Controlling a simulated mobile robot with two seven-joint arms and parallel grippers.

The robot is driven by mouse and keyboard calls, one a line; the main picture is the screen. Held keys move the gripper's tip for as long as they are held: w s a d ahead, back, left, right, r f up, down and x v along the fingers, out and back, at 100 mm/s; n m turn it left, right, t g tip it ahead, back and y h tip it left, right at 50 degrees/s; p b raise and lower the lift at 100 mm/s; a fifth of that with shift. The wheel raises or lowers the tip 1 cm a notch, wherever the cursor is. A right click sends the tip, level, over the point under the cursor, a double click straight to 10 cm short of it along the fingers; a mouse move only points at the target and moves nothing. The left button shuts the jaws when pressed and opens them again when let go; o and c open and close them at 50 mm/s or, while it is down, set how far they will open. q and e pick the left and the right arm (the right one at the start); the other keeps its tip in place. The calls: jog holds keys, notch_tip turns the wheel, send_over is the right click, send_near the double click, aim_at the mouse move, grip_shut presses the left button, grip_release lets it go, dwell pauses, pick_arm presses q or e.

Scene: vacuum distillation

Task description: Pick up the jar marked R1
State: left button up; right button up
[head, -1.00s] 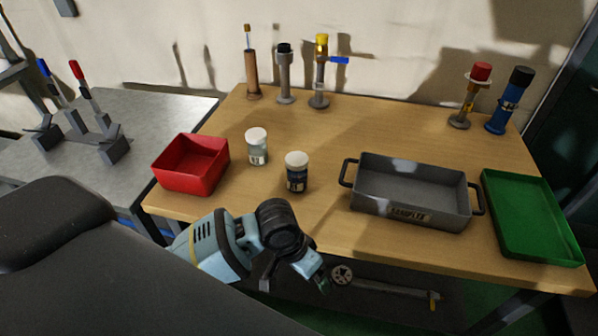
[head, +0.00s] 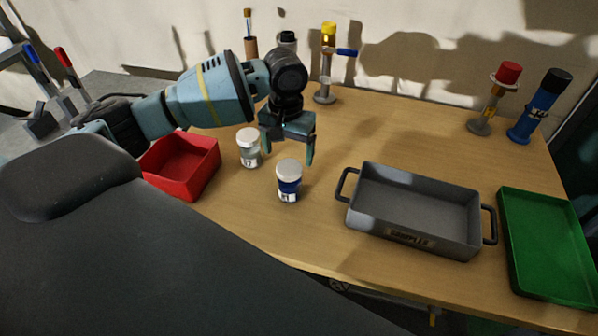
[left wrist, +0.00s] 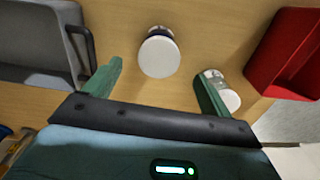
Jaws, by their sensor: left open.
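A dark blue jar with a white lid (head: 289,182) stands upright on the wooden table; its small label seems to read R1. A clear jar with a white lid (head: 249,150) stands behind it to the left; its label seems to end in 2. My left gripper (head: 289,146) is open and empty, above the table just behind the blue jar. In the left wrist view the blue jar's lid (left wrist: 159,56) shows between and beyond the fingers. The clear jar (left wrist: 222,92) is beside the right-hand finger, partly hidden by it. My right gripper is out of view.
A red bin (head: 208,172) is left of the jars. A grey handled tray (head: 372,228) and a green tray (head: 512,250) lie to the right. Several upright tools stand along the back, including a yellow-topped one (head: 326,65). The table between jars and grey tray is clear.

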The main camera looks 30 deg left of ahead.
aim_at(289, 167)
pick_arm(q)
jog(key=shift+s, duration=0.1)
jog(key=shift+s+f, duration=0.2)
jog(key=shift+f, duration=0.9)
jog(key=shift+w+f, duration=0.1)
jog(key=shift+f, duration=0.35)
jog(key=shift+w+f+b, duration=0.15)
jog(key=shift+f, duration=1)
jog(key=shift+w+f+b, duration=0.1)
jog(key=shift+f+b, duration=0.05)
jog(key=shift+f, duration=1)
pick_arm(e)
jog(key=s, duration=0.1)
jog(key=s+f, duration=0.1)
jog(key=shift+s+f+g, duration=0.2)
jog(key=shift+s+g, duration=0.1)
pick_arm(q)
jog(key=shift+c, duration=0.4)
jog(key=c, duration=1.2)
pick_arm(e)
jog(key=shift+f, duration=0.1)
pick_arm(q)
jog(key=shift+o, duration=0.2)
jog(key=shift+r, duration=0.1)
